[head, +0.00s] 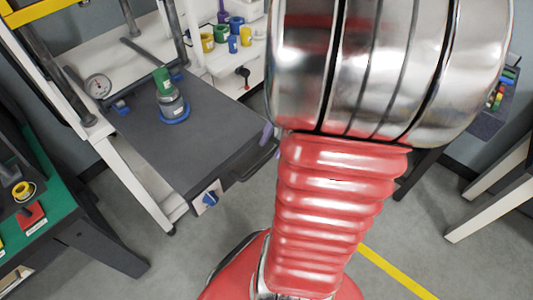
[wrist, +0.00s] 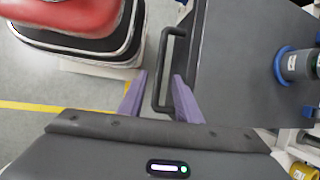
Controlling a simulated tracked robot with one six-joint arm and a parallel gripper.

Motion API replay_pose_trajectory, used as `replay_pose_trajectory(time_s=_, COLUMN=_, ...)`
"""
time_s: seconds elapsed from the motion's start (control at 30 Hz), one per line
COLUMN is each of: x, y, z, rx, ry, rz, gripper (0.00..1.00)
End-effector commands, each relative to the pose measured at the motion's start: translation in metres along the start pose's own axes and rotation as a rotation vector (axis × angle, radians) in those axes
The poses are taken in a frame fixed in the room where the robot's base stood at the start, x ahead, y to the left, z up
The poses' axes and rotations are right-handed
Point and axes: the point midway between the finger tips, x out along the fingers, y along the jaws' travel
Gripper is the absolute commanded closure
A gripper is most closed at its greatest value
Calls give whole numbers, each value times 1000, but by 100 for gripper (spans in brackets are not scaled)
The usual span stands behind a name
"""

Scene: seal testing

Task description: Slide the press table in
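The press table (head: 225,125) is a dark grey slab that sticks out from the white press frame. It also fills the right of the wrist view (wrist: 235,95). Its black bar handle (head: 260,163) is on the front edge and shows in the wrist view (wrist: 158,75). My gripper (wrist: 160,95) has two purple fingers, spread apart. The handle bar lies between them in the wrist view, with gaps on both sides. I cannot tell whether the fingers are level with the bar. In the head view my arm hides most of the gripper.
A green-topped cylinder (head: 168,92) stands in a blue ring (head: 175,117) on the table. A blue knob (head: 208,199) is on the table's front. A green-topped bench (head: 48,200) stands at left. Coloured parts (head: 233,40) sit on a white shelf behind. Grey floor is open in front.

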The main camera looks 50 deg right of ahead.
Motion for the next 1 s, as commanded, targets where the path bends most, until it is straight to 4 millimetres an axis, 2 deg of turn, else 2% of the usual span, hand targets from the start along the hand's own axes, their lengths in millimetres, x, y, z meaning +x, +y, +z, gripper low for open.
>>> replay_pose_trajectory(time_s=0.2, x=27, y=0, z=1, rx=1, ry=-3, rz=1, gripper=69)
replay_pose_trajectory(time_s=0.4, x=42, y=0, z=1, rx=1, ry=-2, rz=1, gripper=69)
replay_pose_trajectory(time_s=0.77, x=46, y=0, z=0, rx=2, ry=0, rz=0, gripper=69)
replay_pose_trajectory(time_s=1.0, x=46, y=0, z=0, rx=2, ry=0, rz=0, gripper=84)
